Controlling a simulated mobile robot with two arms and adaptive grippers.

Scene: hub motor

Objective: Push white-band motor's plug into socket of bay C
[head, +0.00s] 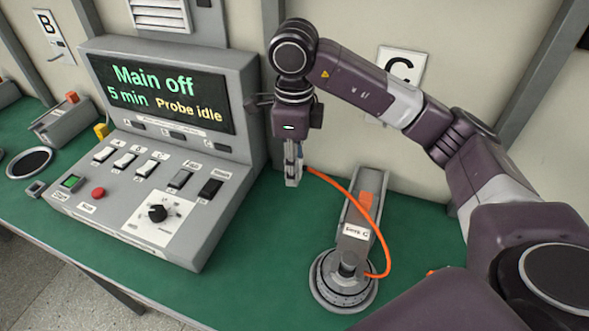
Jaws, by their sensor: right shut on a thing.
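My right gripper (292,180) points down just right of the console, above the green bench. It is shut on the plug at the end of an orange cable (335,183); the jaws hide most of the plug. The cable arcs right and down to a round grey motor (343,292) with a pale rim, which lies at the bench front. I cannot make out its band colour clearly. The bay C stand (357,231) rises behind the motor, with a label and an orange block (366,202) on it. I cannot make out the socket. My left gripper is out of view.
The grey console (165,160) stands left of the gripper; its screen reads "Main off", "5 min", "Probe idle". A C sign (402,66) hangs on the wall behind my arm. Another motor (30,162) lies at far left. Green bench (255,260) is clear between console and motor.

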